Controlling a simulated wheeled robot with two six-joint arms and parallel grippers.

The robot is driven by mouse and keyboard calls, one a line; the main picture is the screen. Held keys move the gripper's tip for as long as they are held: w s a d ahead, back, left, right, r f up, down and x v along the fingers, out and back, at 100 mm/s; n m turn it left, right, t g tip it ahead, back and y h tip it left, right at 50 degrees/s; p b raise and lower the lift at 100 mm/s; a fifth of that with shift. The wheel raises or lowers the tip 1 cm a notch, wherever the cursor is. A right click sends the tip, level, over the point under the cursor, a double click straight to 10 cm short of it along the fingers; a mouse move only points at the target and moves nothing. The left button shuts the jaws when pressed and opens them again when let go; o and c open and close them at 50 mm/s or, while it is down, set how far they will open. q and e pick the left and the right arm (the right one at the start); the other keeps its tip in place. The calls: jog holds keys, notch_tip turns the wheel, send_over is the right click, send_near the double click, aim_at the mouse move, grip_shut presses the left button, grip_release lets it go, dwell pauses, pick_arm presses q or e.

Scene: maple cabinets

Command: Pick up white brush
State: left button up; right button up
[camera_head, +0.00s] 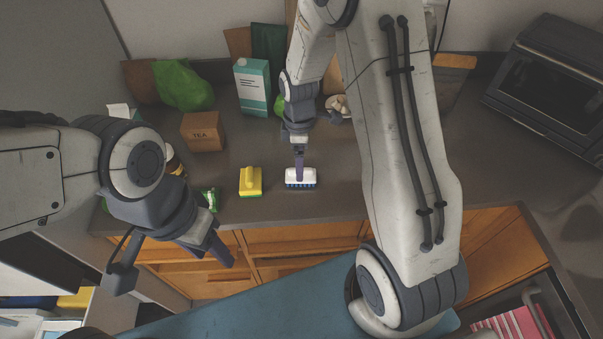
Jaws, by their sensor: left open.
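The white brush (308,176) with blue bristles lies on the dark countertop near its front edge. My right gripper (300,178) reaches down from above, with its fingers at the brush and covering the middle of its top. The fingers show edge-on, so I cannot tell whether they are open or shut on it. My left gripper (222,252) is open and empty, lower left, in front of the counter edge and away from the brush.
A dark oven (550,85) is at right. The counter (262,215) is bare in front.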

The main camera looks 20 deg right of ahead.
jog(key=shift+s+d+f, duration=0.1)
jog(key=shift+f, duration=0.3)
notch_tip(320, 180, down, 3)
jog(key=shift+s+d+f+p, duration=0.1)
jog(key=shift+f+p, duration=0.1)
jog(key=shift+p, duration=0.65)
jog(key=shift+f, duration=0.4)
jog(key=c, duration=1.5)
